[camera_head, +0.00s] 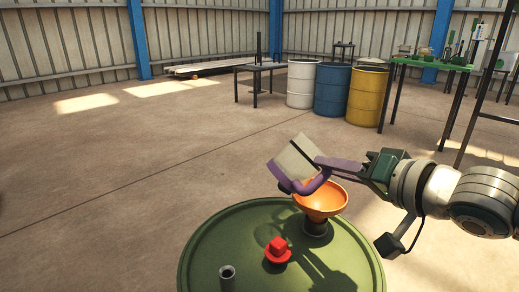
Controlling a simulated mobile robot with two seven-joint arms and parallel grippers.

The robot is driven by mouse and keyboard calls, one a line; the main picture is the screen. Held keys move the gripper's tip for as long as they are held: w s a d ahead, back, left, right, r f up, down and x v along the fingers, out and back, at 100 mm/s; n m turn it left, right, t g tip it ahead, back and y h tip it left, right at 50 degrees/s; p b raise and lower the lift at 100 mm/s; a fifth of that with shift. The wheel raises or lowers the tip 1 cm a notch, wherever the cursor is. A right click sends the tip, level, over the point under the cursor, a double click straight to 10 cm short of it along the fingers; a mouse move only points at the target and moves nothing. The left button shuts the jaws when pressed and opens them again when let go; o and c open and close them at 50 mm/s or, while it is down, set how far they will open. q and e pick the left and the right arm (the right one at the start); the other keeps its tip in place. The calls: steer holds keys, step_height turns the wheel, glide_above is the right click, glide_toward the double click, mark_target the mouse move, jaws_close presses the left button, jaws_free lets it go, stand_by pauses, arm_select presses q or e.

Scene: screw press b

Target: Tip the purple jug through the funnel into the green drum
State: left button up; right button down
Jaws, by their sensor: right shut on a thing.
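The purple jug (316,186) is tilted to the left above the orange funnel (322,204), with a pale side showing. My right gripper (365,173) comes in from the right and is shut on the jug's handle. The funnel stands upright on the top of the green drum (215,248), toward its far right side. The jug hides part of the funnel's rim. I cannot tell whether anything flows from the jug. My left gripper is not in view.
A red cap (277,250) and a short grey pipe (227,279) are on the drum top. White (301,84), blue (332,90) and yellow (367,96) drums stand farther back beside a green table (430,64). The floor to the left is clear.

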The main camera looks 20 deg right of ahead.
steer(key=n+p, duration=0.1)
steer(key=r+n+h+p, duration=0.1)
steer(key=p, duration=0.1)
steer(key=shift+a+g+h+p, duration=0.3)
steer(key=shift+a, duration=0.1)
steer(key=shift+a+n+h+p, duration=0.1)
steer(key=shift+n+h+p, duration=0.25)
steer(key=shift+n, duration=0.25)
steer(key=shift+a+f+n+h, duration=0.1)
steer(key=shift+f+n+h, duration=0.2)
steer(key=shift+n, duration=0.3)
steer(key=shift+f+n+h, duration=0.3)
steer(key=shift+n+h, duration=0.05)
steer(key=shift+n, duration=0.15)
steer(key=shift+f+n+g+h+b, duration=0.15)
steer(key=shift+n+g+h+b, duration=0.15)
steer(key=shift+n+h+b, duration=0.25)
step_height(320, 180, up, 4)
steer(key=p, duration=0.4)
steer(key=shift+p, duration=0.3)
